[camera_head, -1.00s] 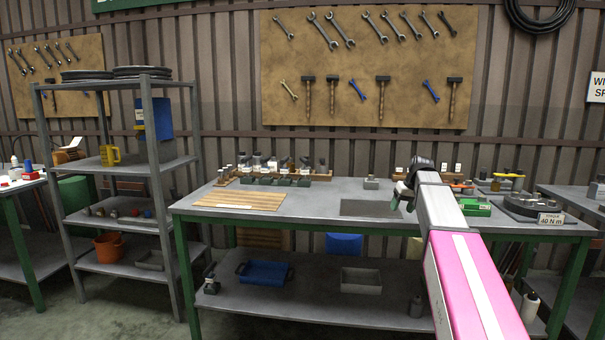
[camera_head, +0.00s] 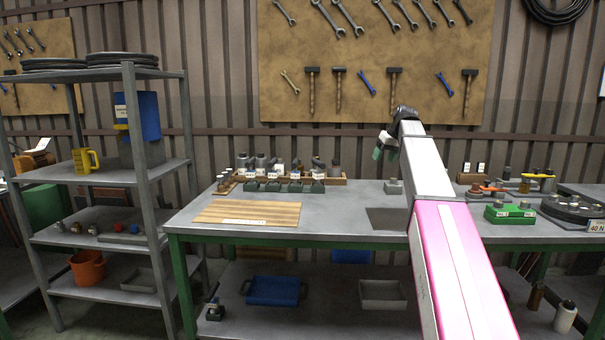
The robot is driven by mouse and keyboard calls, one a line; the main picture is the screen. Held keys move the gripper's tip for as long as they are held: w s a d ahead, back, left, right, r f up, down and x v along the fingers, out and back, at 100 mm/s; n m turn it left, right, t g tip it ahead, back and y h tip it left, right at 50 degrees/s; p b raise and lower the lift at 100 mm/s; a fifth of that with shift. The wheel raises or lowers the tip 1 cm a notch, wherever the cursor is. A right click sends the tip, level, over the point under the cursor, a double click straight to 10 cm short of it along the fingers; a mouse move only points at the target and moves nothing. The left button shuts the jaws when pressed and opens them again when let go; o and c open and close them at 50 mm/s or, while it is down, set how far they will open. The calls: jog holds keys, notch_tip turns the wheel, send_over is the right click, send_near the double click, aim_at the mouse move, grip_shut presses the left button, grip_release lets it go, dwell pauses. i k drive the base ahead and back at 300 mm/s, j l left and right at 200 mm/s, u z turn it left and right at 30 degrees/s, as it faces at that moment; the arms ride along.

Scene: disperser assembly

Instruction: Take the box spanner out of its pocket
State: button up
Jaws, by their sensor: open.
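I cannot single out the box spanner or its pocket at this size. Several small tools with orange and yellow parts (camera_head: 490,187) lie at the right back of the workbench (camera_head: 340,222), by a low brown rack (camera_head: 469,178) with white labels. My gripper (camera_head: 379,152) is open and empty, seen small and partly from behind at the end of my arm. In the picture it shows above the bench's back edge, left of those tools. My arm hides part of the bench to their left.
A slatted wooden board (camera_head: 248,213) lies on the bench's left, with bottles and dark blocks (camera_head: 283,186) behind it. A green case (camera_head: 510,214) and a dark round fixture (camera_head: 570,208) stand at right. A shelf unit (camera_head: 110,178) stands left. The bench's front middle is clear.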

aim_at(318, 175)
jog(key=i+j, duration=0.45)
jog(key=j, duration=0.3)
jog(key=i+j, duration=0.25)
jog(key=j, duration=0.1)
